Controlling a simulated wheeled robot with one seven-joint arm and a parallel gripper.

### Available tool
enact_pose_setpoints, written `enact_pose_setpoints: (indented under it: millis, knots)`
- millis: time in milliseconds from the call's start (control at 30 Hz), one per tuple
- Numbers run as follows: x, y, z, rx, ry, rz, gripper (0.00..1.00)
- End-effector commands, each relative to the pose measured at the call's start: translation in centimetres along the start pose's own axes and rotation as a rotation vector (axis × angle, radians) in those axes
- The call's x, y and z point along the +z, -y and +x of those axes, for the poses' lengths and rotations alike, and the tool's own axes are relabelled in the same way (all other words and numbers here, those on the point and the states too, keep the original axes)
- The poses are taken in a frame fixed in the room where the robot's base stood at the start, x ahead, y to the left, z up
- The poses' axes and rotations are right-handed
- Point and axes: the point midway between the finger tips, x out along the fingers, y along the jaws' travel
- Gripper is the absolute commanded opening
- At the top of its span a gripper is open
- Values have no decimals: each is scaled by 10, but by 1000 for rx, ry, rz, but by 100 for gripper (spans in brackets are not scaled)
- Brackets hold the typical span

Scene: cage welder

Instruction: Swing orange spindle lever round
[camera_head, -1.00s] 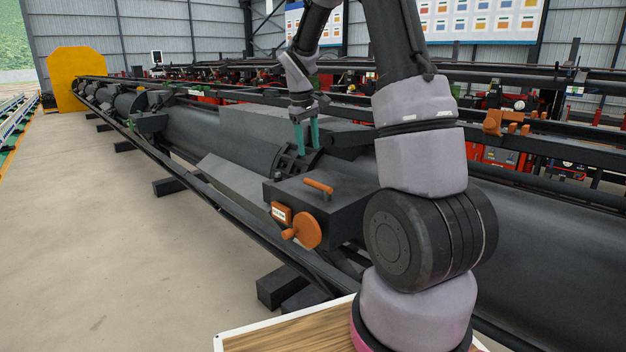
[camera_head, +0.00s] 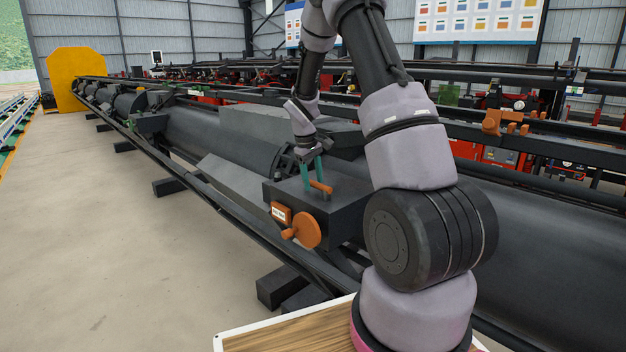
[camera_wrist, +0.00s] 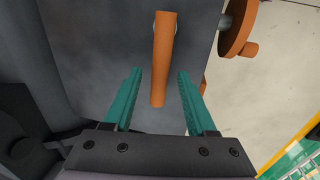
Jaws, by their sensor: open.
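The orange spindle lever (camera_head: 321,187) lies along the top of a dark grey housing (camera_head: 345,215). In the wrist view the lever (camera_wrist: 164,60) is a straight orange bar, with its near end between my two green fingers. My gripper (camera_head: 313,180) is open over the lever, one finger on each side, with a gap on both sides in the wrist view (camera_wrist: 158,75). I cannot tell how far the fingertips are above the housing top.
An orange handwheel (camera_head: 306,230) with a knob and a small orange readout box (camera_head: 281,212) sit on the housing's front face. Long dark rails and a large grey cylinder (camera_head: 215,138) run to the back left. The concrete floor (camera_head: 110,240) at left is clear.

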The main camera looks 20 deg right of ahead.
Motion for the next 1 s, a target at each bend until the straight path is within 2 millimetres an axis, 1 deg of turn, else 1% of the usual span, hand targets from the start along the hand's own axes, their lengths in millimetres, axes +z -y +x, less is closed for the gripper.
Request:
enact_pose_setpoints:
  millis: [200,267,300,333,367,1000]
  knots:
    - [0,0,0,0,0,1,57]
    - [0,0,0,0,0,1,34]
    - [0,0,0,0,0,1,19]
    - [0,0,0,0,0,1,7]
    - [0,0,0,0,0,1,0]
    - [0,0,0,0,0,1,0]
